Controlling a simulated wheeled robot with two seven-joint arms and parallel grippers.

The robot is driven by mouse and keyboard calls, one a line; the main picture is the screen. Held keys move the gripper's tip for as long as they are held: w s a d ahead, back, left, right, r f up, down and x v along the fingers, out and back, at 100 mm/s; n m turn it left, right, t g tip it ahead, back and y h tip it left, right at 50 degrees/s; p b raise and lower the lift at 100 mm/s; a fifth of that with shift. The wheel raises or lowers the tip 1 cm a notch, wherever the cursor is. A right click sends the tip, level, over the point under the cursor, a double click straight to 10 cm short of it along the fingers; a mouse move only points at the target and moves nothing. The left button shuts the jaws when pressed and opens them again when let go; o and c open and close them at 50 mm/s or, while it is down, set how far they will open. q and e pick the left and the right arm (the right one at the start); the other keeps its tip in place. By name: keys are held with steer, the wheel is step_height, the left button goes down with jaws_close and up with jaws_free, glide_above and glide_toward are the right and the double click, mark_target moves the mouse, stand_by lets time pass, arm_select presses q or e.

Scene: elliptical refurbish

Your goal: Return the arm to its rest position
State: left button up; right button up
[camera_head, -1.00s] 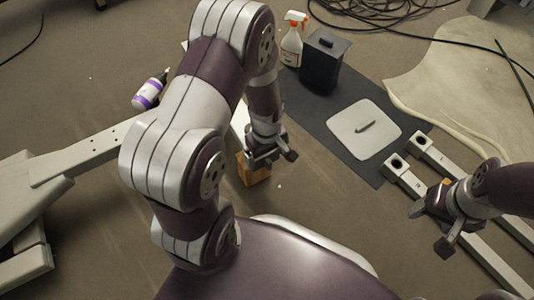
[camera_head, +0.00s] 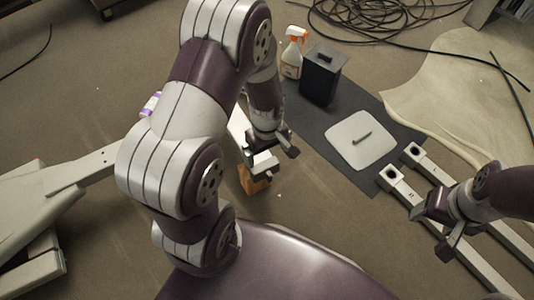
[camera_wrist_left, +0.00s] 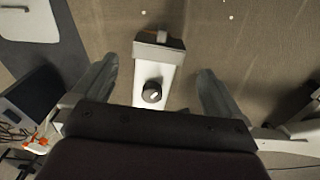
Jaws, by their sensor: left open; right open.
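My left gripper (camera_head: 268,165) hangs at the middle of the head view, on the arm that bends in from the left. It is open, just above a small orange-brown block (camera_head: 256,180). In the left wrist view its two fingers (camera_wrist_left: 168,88) stand well apart. My right gripper (camera_head: 436,222) is at the right of the head view, open and empty, above pale rails (camera_head: 478,268).
A dark mat (camera_head: 312,122) bears a white lidded panel (camera_head: 360,139) and a black box (camera_head: 321,76). A spray bottle (camera_head: 293,52) stands beside the box. Black cable (camera_head: 375,15) lies coiled at the back. A purple-white bottle (camera_head: 151,104) is mostly hidden behind my left arm.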

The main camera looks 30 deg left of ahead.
arm_select(q)
step_height(320, 180, up, 4)
steer(key=shift+f+p, duration=0.1)
steer(key=shift+p, duration=0.4)
arm_select(e)
step_height(320, 180, up, 3)
steer(key=shift+f, duration=0.2)
